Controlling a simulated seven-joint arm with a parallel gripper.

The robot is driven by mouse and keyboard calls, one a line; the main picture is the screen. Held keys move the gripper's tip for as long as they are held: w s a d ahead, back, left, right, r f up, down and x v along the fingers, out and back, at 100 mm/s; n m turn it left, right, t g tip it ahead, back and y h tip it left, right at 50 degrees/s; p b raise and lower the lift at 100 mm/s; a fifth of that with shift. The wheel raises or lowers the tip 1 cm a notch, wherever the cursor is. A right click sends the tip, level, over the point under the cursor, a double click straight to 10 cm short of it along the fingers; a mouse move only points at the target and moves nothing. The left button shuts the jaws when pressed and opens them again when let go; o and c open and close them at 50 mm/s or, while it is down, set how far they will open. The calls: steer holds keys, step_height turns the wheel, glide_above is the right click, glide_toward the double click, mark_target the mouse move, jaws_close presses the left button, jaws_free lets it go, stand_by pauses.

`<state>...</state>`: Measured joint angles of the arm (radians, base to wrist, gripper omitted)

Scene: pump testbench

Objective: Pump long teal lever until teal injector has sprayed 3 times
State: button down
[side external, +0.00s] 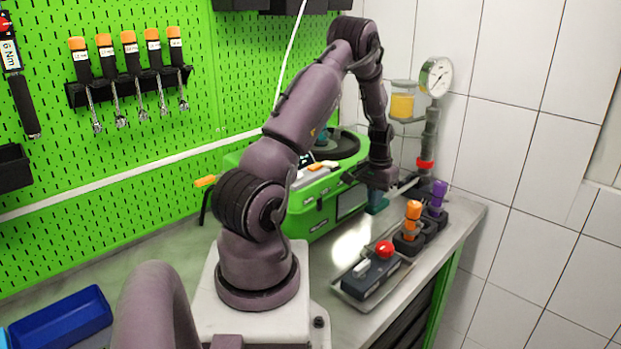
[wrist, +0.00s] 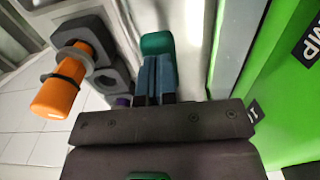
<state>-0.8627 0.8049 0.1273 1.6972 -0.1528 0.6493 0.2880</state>
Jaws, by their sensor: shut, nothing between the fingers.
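My gripper (side external: 378,192) points down beside the green case, and its blue fingers are also seen in the wrist view (wrist: 155,80). The fingers are together with nothing between them. A teal block (wrist: 157,45) shows at the fingertips, and teal also shows below the gripper in the side view; I cannot tell whether it is the lever's grip and whether the fingers touch it. A grey rod (side external: 401,187) runs from near the gripper toward the pump column (side external: 429,140). I cannot make out the teal injector. No spray is visible.
An orange injector (side external: 412,213) and a purple one (side external: 438,193) stand in black holders right of my gripper. A tray (side external: 345,293) with a red-button box (side external: 372,273) lies in front. The green case (side external: 313,205) is close on the left. A gauge (side external: 436,77) tops the column.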

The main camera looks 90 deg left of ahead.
steer(key=shift+w+a+r, duration=0.15)
steer(key=shift+r, duration=1.5)
steer(key=shift+w+a+r, duration=0.15)
steer(key=shift+r, duration=1.5)
steer(key=shift+s+d+f, duration=0.1)
steer(key=shift+f, duration=1.1)
steer(key=shift+s+d+f, duration=0.15)
steer(key=shift+f, duration=1.05)
steer(key=shift+s+d+f, duration=0.1)
steer(key=shift+f, duration=1.1)
steer(key=shift+w+a+r, duration=0.15)
steer(key=shift+r, duration=1.6)
steer(key=shift+w+a+r, duration=0.15)
steer(key=shift+r, duration=1.75)
steer(key=shift+r, duration=2.95)
